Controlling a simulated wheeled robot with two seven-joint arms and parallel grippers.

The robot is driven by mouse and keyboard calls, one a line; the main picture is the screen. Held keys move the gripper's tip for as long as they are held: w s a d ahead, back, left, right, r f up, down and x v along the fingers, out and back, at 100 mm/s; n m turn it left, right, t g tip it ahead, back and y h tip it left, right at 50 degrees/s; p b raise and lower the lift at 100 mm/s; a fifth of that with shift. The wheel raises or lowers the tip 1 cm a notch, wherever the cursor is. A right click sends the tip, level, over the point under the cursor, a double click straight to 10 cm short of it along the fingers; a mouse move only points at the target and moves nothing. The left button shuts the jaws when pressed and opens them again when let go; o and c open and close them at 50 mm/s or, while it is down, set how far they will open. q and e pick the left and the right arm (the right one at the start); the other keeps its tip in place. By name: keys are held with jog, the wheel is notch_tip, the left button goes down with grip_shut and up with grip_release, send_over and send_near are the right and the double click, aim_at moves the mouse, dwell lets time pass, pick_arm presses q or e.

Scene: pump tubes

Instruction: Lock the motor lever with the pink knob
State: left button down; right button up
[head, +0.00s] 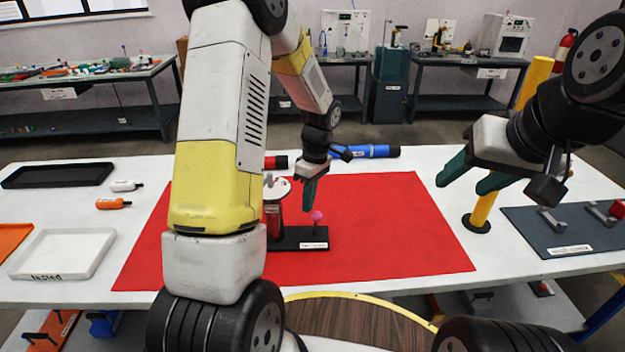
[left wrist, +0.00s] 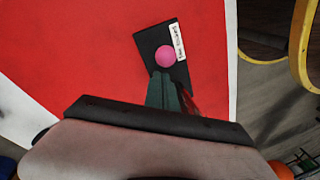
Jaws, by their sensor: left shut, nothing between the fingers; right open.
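The pink knob (head: 317,215) tops the motor lever, which stands on a black base (head: 292,240) with a white label on the red mat (head: 400,220). In the left wrist view the pink knob (left wrist: 166,57) shows just beyond my fingertips, over the black base (left wrist: 150,40). My left gripper (head: 309,195) is shut and empty, pointing down just above the knob; I cannot tell whether it touches. A red pump tube (head: 273,215) stands upright at the base's left end, partly hidden by my left arm.
A blue tube (head: 370,151) lies behind the mat. A yellow post (head: 482,210) and a dark board with brackets (head: 560,232) are at the right. A white tray (head: 63,254), a black tray (head: 57,175) and two small bottles are at the left. The mat's right half is clear.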

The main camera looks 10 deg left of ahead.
pick_arm(q)
jog(key=shift+s+d, duration=0.1)
jog(key=shift+d, duration=0.1)
jog(key=shift+w+d+f+g+y, duration=0.1)
jog(key=shift+w+d+g+y, duration=0.1)
jog(key=shift+d+y, duration=0.55)
jog(key=shift+w+d+f+g+y, duration=0.15)
jog(key=shift+d+y, duration=0.3)
jog(key=shift+d, duration=0.45)
jog(key=shift+r, duration=0.1)
